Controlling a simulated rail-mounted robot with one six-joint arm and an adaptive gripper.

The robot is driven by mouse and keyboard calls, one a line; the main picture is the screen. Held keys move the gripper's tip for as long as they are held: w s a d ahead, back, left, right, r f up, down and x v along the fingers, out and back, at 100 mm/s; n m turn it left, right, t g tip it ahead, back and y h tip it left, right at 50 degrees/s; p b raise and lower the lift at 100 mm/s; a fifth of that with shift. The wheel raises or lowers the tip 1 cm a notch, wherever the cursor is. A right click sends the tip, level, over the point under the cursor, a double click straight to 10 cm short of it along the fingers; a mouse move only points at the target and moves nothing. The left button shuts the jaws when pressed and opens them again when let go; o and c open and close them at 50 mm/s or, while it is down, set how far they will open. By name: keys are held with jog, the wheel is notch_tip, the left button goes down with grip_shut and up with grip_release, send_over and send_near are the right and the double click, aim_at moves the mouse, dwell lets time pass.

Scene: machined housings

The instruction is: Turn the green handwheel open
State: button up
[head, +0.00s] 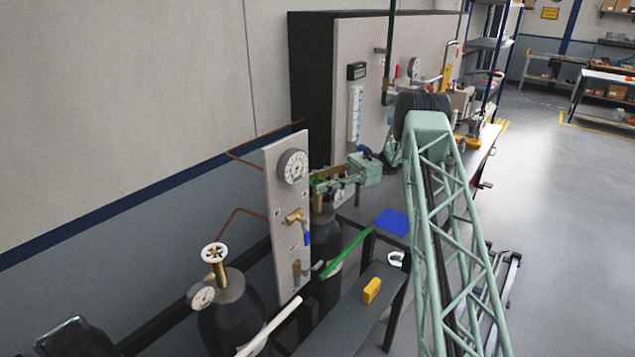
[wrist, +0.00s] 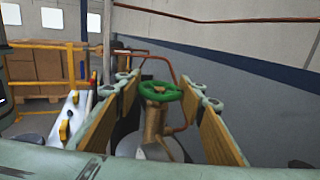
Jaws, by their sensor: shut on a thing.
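The green handwheel (wrist: 160,91) sits on a brass valve on top of a gas cylinder (wrist: 150,150). In the wrist view it lies between the two tan-padded fingers of my gripper (wrist: 168,86), which is shut on it. In the head view my gripper (head: 324,181) is at the valve of the dark cylinder (head: 329,237) behind the gauge panel; the fingers and panel hide most of the wheel there.
A grey panel (head: 278,185) with a round gauge (head: 293,166) stands close left of my gripper. A second cylinder (head: 235,318) with a white handwheel (head: 214,253) is nearer. A yellow block (head: 372,290) lies on the bench (head: 345,325). Copper pipe runs along the wall.

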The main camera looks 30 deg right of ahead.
jog(key=o, duration=0.9)
jog(key=shift+m+t+b, duration=0.3)
jog(key=shift+t+b, duration=0.2)
jog(key=shift+b, duration=0.3)
jog(key=shift+m+t+b, duration=0.9)
jog(key=shift+t+b, duration=0.5)
jog(key=shift+b, duration=0.8)
jog(key=shift+m+t+h+b, duration=0.7)
jog(key=shift+m+t+b, duration=0.65)
jog(key=shift+t, duration=0.45)
jog(key=shift+m+t+h+b, duration=1.05)
jog(key=shift+m+t, duration=0.2)
jog(key=shift+t, duration=0.65)
jog(key=shift+m+t+h+b, duration=0.9)
jog(key=shift+m+t+h, duration=0.65)
jog(key=shift+t, duration=0.15)
jog(key=shift+h, duration=0.3)
